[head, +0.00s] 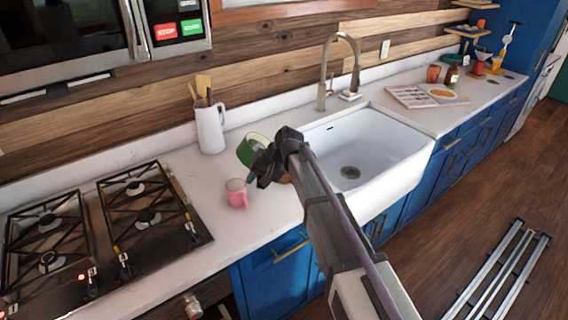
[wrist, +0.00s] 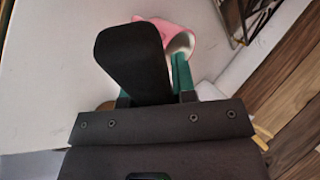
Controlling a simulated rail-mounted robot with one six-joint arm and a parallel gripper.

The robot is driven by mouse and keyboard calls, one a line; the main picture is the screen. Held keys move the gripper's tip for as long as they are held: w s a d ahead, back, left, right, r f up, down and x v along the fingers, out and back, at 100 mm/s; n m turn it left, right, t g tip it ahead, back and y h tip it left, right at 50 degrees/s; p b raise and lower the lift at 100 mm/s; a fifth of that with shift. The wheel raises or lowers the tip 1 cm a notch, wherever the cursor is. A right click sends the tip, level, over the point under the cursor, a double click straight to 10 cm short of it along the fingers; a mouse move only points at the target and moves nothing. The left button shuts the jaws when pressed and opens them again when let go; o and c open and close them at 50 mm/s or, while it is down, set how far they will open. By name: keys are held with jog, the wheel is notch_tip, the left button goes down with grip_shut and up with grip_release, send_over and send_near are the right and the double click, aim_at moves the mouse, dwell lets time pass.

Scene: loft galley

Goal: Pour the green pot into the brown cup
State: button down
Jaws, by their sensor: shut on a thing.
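The green pot (head: 245,153) is in the head view, above the counter left of the sink. It is tilted, with its pale inside partly showing. My gripper (head: 262,166) is shut on it at its right side. In the wrist view a dark rounded piece stands between the teal parts of my gripper (wrist: 152,88); I cannot tell which part of the pot it is. A sliver of brown, likely the brown cup (head: 284,179), shows just behind and below my gripper. Most of it is hidden. A brown edge (wrist: 106,105) also shows in the wrist view.
A pink mug (head: 236,194) stands on the counter close below the pot, left of my gripper. A white pitcher with utensils (head: 210,128) stands behind. The stove (head: 100,235) is at left, the sink (head: 375,150) at right.

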jog(key=shift+d+r+y, duration=0.15)
jog(key=shift+d+y, duration=0.15)
jog(key=shift+y, duration=0.1)
jog(key=shift+d+f+y+b, duration=0.2)
jog(key=shift+d+y+b, duration=0.15)
jog(key=shift+y+b, duration=0.55)
jog(key=shift+w+d+r+g+y+b, duration=0.1)
jog(key=shift+d+r+g+y+b, duration=0.15)
jog(key=shift+r+y+b, duration=0.35)
jog(key=shift+d+r+g+y+b, duration=0.15)
jog(key=shift+d+r+y+b, duration=0.15)
jog(key=shift+y+b, duration=0.6)
dwell(1.9)
jog(key=shift+d+f+y+b, duration=0.45)
jog(key=shift+y+b, duration=0.45)
jog(key=shift+b, duration=0.7)
dwell(0.7)
jog(key=shift+w+d+r+y+b, duration=0.1)
jog(key=shift+d+r+y+b, duration=0.05)
jog(key=shift+d+y+b, duration=0.3)
dwell(0.5)
